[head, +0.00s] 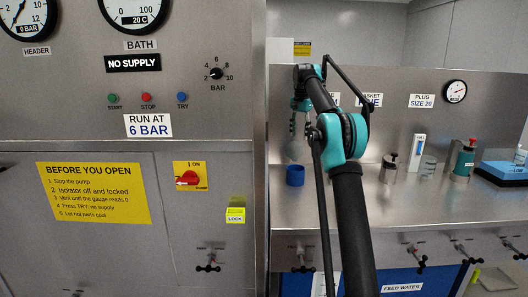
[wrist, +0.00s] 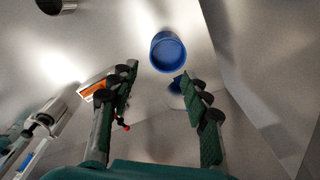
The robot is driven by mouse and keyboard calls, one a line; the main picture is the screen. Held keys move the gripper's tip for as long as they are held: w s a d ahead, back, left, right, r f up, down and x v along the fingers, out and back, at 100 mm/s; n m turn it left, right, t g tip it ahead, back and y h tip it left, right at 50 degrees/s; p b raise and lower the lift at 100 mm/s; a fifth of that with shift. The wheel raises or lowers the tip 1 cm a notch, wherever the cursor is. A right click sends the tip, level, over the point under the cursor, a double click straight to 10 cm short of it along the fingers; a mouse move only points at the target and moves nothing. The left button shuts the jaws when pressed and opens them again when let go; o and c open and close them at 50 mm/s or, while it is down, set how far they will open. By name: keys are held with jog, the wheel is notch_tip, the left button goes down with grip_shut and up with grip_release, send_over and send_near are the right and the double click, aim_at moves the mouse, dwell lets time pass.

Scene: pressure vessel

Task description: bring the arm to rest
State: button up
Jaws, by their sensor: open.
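My arm (head: 345,200) rises from the bottom of the head view, bends at a teal joint and reaches over the steel bench. Its wrist end is folded downward at the back left of the bench. In the wrist view my gripper (wrist: 156,74) is open, its two green-padded fingers spread with nothing between them. A blue cup (wrist: 168,52) lies just beyond the fingertips in that view, apart from them. In the head view the blue cup (head: 295,175) stands on the bench below the wrist. The fingers are hard to make out in the head view.
A steel control panel (head: 130,180) with gauges, a yellow notice and a red switch (head: 187,177) fills the left. Valve handles line the bench front.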

jog(key=s+d+f+n+t, duration=0.1)
jog(key=s+f+n, duration=0.1)
jog(key=s+f, duration=0.8)
jog(key=s+d+f+n+t, duration=0.1)
jog(key=s+f+n, duration=0.2)
jog(key=s+f, duration=0.7)
jog(key=s+d+f+n+t, duration=0.1)
jog(key=s+f, duration=0.9)
jog(key=s, duration=2.1)
jog(key=shift+d+f+n+t, duration=0.2)
jog(key=shift+f+n+t, duration=0.15)
jog(key=shift+n, duration=0.65)
